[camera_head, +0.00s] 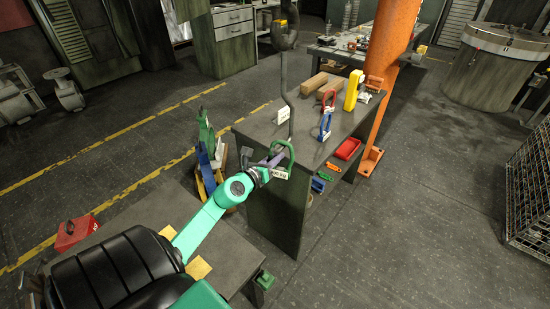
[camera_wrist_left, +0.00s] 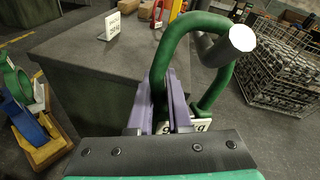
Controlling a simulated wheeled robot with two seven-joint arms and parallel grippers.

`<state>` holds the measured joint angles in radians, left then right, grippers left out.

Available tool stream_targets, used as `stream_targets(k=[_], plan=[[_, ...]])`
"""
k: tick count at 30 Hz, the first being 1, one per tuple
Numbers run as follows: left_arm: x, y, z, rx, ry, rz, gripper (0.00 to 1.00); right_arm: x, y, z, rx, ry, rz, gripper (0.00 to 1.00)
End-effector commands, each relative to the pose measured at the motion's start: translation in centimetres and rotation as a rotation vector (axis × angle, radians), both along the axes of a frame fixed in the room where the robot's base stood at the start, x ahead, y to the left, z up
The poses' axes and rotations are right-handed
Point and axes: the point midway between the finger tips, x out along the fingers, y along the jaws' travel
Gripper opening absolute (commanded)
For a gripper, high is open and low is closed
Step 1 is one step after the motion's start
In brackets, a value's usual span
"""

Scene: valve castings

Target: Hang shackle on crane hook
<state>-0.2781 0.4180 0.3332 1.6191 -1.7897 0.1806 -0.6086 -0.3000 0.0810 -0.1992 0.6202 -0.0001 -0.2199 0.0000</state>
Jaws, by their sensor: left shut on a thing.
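My left gripper (camera_head: 266,167) is shut on a green shackle (camera_head: 291,155) with a white weight label, beside the near edge of the dark workbench. My right gripper is not in view.
On the workbench (camera_head: 258,128) stand red (camera_head: 329,101), blue (camera_head: 326,123) and yellow (camera_head: 352,90) shackles, a white card (camera_head: 283,115) and wooden blocks (camera_head: 323,85). An orange column (camera_head: 388,75) rises behind. A wire crate (camera_head: 530,195) stands right. Floor between is clear.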

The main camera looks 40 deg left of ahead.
Motion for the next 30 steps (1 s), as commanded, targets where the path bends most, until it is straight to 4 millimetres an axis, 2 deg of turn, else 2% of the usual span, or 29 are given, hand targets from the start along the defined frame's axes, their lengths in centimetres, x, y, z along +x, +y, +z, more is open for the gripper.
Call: stream_targets(k=[4,5,6,7,8,20,26,30], plan=[[0.0,0.0,0.1,-0.001,-0.002,0.001,0.0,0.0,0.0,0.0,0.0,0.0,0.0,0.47],[0.0,0.0,0.1,-0.001,-0.002,0.001,0.2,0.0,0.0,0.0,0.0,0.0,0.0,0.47],[0.0,0.0,0.1,0.0,-0.002,0.001,0.36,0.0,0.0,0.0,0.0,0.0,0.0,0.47],[0.0,0.0,0.1,0.0,-0.002,0.001,0.47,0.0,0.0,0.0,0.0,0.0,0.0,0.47],[0.0,0.0,0.1,0.0,-0.002,0.001,0.52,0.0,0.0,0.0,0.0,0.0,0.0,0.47],[-0.7,-0.1,0.0,0.0,0.002,0.0,0.52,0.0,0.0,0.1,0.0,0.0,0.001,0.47],[-3.9,-0.6,0.5,-0.002,0.004,-0.001,0.52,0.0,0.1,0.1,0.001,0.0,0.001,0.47],[-7.3,-1.1,1.0,-0.002,0.004,0.0,0.52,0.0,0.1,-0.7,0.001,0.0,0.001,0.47]])
